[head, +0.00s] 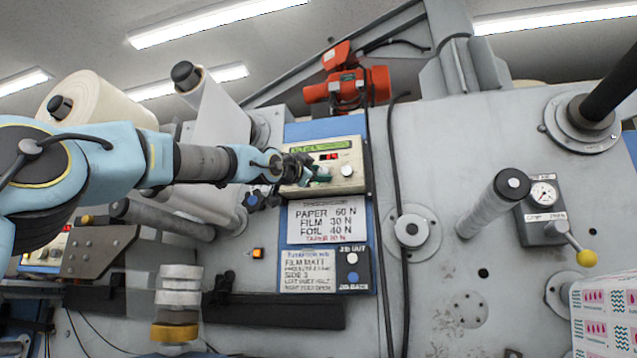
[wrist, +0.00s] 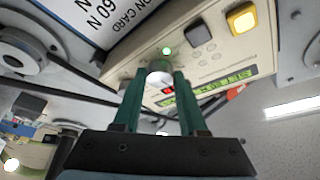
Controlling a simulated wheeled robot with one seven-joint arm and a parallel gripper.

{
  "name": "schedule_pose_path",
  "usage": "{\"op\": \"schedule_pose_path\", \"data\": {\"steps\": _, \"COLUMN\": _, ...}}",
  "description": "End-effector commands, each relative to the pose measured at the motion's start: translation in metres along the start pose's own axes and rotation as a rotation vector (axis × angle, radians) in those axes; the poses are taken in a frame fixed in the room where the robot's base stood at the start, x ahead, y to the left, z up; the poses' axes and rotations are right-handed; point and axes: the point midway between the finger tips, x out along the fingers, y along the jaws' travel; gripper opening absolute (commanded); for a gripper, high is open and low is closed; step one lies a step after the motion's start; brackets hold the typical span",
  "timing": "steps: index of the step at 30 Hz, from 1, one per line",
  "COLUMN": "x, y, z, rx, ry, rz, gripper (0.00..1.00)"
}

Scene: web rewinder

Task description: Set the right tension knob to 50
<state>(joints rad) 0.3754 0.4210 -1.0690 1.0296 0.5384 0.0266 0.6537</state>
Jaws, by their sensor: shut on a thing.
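The cream control panel (head: 353,185) carries a green display (head: 322,146) and a small red readout (head: 330,157) whose figures I cannot read. My gripper (head: 325,177) reaches it from the left, its green fingers against the panel's lower middle. In the wrist view, my gripper (wrist: 158,80) is shut with a finger on either side of a pale round tension knob (wrist: 158,74). A white round knob (head: 346,170) shows just right of the fingers in the head view; I cannot tell whether it is the gripped one. The knob's pointer and scale are not legible.
A tension card (head: 326,222) hangs below the panel, listing paper 60, film 30, foil 40. A jog box (head: 352,268) is lower. A black cable (head: 397,200) runs down at right.

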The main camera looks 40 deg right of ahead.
Motion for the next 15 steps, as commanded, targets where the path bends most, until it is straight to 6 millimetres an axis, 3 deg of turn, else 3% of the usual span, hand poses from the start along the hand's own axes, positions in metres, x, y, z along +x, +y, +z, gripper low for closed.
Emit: {"op": "schedule_pose_path", "data": {"steps": 15, "x": 0.0, "y": 0.0036, "z": 0.0007, "rx": -0.204, "ry": -0.001, "rz": -0.081, "gripper": 0.0}}
